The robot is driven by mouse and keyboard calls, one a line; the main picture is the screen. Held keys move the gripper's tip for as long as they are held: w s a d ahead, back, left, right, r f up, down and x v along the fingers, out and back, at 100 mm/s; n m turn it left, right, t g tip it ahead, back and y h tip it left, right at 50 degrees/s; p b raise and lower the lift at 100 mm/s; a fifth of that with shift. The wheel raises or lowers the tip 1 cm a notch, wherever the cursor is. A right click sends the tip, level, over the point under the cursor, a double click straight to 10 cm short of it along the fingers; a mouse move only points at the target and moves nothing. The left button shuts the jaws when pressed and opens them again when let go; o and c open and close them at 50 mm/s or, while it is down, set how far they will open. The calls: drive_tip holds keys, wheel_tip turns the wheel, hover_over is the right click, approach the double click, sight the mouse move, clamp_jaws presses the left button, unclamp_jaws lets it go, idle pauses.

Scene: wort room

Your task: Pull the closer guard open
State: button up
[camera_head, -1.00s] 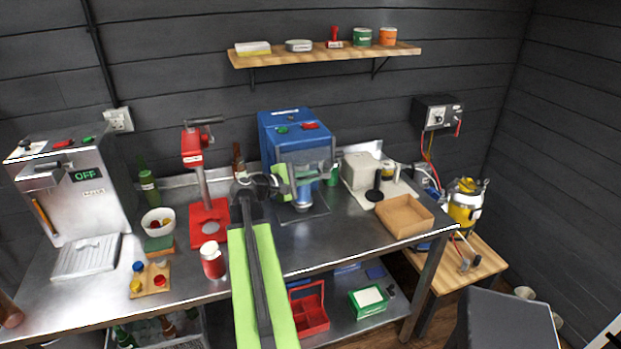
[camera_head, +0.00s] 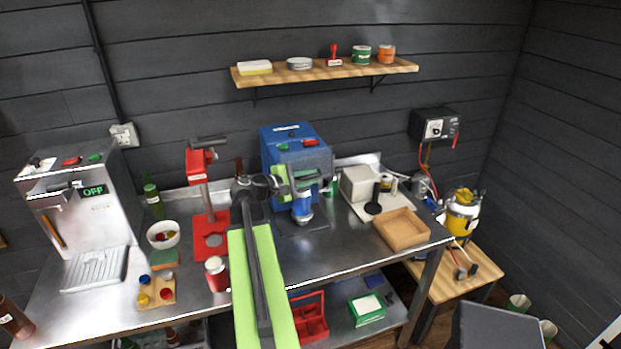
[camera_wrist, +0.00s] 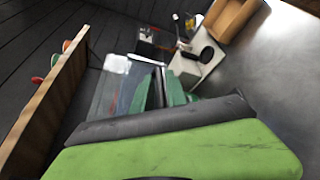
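The closer (camera_head: 287,140) is the blue machine with a green and a red button, at the back middle of the steel bench in the head view. A see-through guard (camera_head: 312,160) covers its front, above a bottle or can (camera_head: 302,207). My gripper (camera_head: 300,184) is at the guard's lower front; I cannot tell whether it touches or grips it. My lime-green arm hides part of the bench. In the wrist view, dark green finger-like parts (camera_wrist: 165,92) stand before a pale see-through panel (camera_wrist: 108,95). The gap between the fingers is unclear.
A red lever press (camera_head: 204,195) stands left of the closer, with a red-and-white jar (camera_head: 216,274) in front. A wooden shelf (camera_head: 325,72) hangs above. Bare bench (camera_head: 345,250) lies front right of the closer.

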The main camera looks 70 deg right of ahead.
drive_tip(key=p+v, duration=0.3)
drive_tip(key=v, duration=1.4)
drive_tip(key=shift+a+p, duration=0.2)
drive_tip(key=shift+p, duration=0.15)
drive_tip(key=w+a+f+n+t+y+b, duration=0.15)
drive_tip(key=w+a+f+t, duration=0.35)
drive_tip(key=w+a, duration=0.55)
drive_tip(key=w+a+f+n+t+y+b, duration=0.1)
drive_tip(key=w+a+f+n+t+b, duration=0.15)
drive_tip(key=w+a+f, duration=0.65)
drive_tip(key=w+a+f+m+y, duration=0.1)
drive_tip(key=a+f+y, duration=0.2)
drive_tip(key=a, duration=0.8)
drive_tip(key=a+f+m+y+b, duration=0.1)
drive_tip(key=a+f+m+y, duration=0.1)
drive_tip(key=a, duration=0.9)
drive_tip(key=w+a+f+m+y, duration=0.1)
drive_tip(key=a+f+y, duration=0.4)
drive_tip(key=a, duration=0.6)
drive_tip(key=shift+w+y, duration=0.35)
drive_tip(key=shift+t, duration=0.25)
